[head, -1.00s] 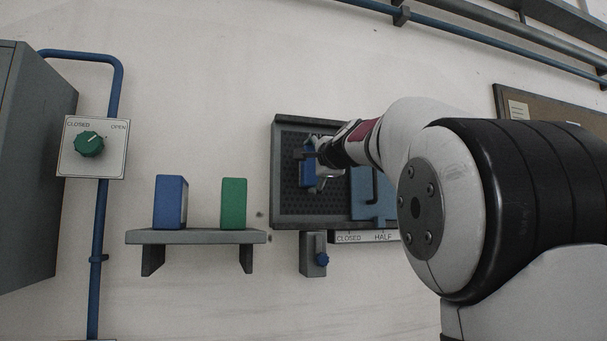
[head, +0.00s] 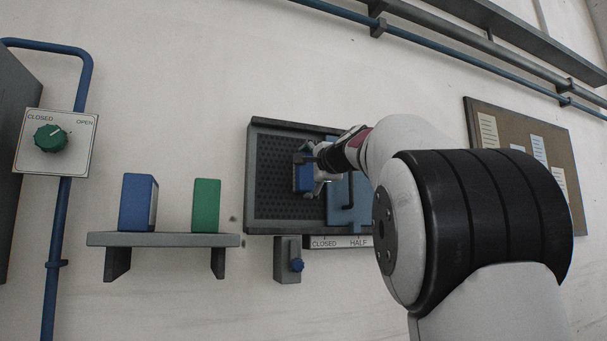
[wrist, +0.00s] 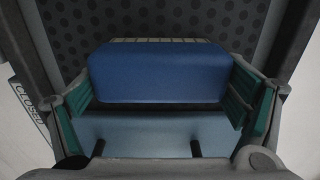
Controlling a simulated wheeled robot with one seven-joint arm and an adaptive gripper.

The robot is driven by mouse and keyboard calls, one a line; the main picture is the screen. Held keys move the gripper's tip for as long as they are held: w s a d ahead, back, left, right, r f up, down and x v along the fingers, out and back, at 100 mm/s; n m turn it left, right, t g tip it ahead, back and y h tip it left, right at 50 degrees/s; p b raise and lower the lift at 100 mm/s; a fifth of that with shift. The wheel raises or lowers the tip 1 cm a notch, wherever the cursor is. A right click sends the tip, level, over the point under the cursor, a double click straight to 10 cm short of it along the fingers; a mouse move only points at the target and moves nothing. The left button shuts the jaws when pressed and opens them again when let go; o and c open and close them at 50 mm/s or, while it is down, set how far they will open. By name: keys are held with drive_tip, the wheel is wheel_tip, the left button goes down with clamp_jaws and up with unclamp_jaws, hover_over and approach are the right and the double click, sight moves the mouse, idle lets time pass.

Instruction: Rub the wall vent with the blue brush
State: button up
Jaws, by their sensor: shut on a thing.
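The wall vent (head: 275,205) is a dark framed panel with a perforated face, in the middle of the head view. Its perforated face also fills the top of the wrist view (wrist: 200,15). The blue brush (head: 304,179) is in front of the right part of that face. In the wrist view the brush (wrist: 160,75) lies across between the green finger pads, with a pale strip along its far edge. My gripper (wrist: 160,92) is shut on the brush; it also shows in the head view (head: 310,171). Whether the brush touches the vent cannot be told.
A light blue shutter (head: 350,215) with a dark handle covers the vent's right side. Below are a CLOSED/HALF label (head: 340,243) and a blue-knobbed box (head: 284,262). A shelf (head: 165,240) at left holds a blue block (head: 137,203) and a green block (head: 206,206).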

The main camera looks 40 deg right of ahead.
drive_tip(key=d, duration=0.1)
drive_tip(key=s+d, duration=0.1)
drive_tip(key=d, duration=0.1)
drive_tip(key=shift+d, duration=0.2)
drive_tip(key=shift+r, duration=0.1)
drive_tip(key=shift+r+p, duration=0.8)
drive_tip(key=shift+p, duration=0.45)
drive_tip(key=shift+c, duration=0.6)
drive_tip(key=shift+w+a+p, duration=0.2)
drive_tip(key=shift+w+a, duration=0.1)
drive_tip(key=shift+a, duration=0.75)
drive_tip(key=shift+w+a+p, duration=0.2)
drive_tip(key=shift+w+a, duration=0.15)
drive_tip(key=shift+a, duration=0.65)
drive_tip(key=shift+w+a+p, duration=0.2)
drive_tip(key=shift+w+a, duration=0.1)
drive_tip(key=shift+a, duration=0.75)
drive_tip(key=shift+w+a+p, duration=0.2)
drive_tip(key=shift+a+p, duration=0.5)
drive_tip(key=shift+a, duration=0.2)
drive_tip(key=shift+w+a+p, duration=0.25)
drive_tip(key=shift+a+p, duration=0.45)
drive_tip(key=shift+a, duration=0.25)
drive_tip(key=shift+w+a+p, duration=0.2)
drive_tip(key=shift+a+p, duration=0.5)
drive_tip(key=shift+a, duration=0.2)
